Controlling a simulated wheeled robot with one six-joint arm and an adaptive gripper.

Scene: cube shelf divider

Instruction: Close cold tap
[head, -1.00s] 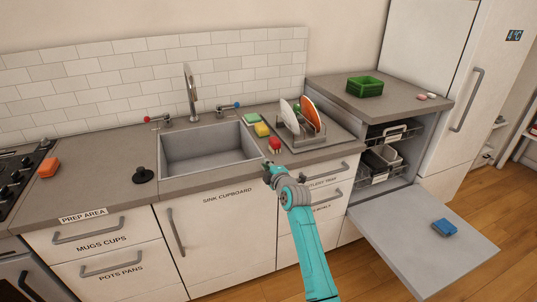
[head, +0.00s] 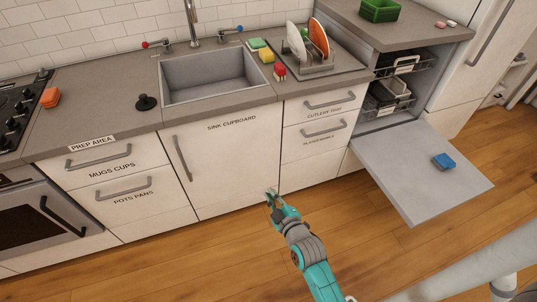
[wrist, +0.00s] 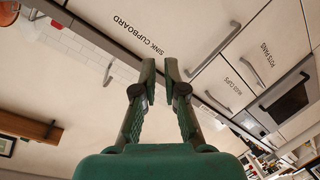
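The cold tap, with a blue knob (head: 239,29), stands on the counter right of the curved sink spout (head: 191,18) in the head view. Its lever points right, toward the drying rack. The hot tap, with a red knob (head: 145,44), is left of the spout. My gripper (head: 270,191) is empty, low in front of the sink cupboard door (head: 228,165), well below the counter and far from the cold tap. In the wrist view my gripper (wrist: 160,68) has a narrow gap between its fingertips. The cold tap cannot be clearly made out there.
The sink basin (head: 212,78) lies behind the counter edge. A red-topped object (head: 280,72), a yellow sponge (head: 266,56) and a dish rack (head: 315,65) with plates stand to its right.

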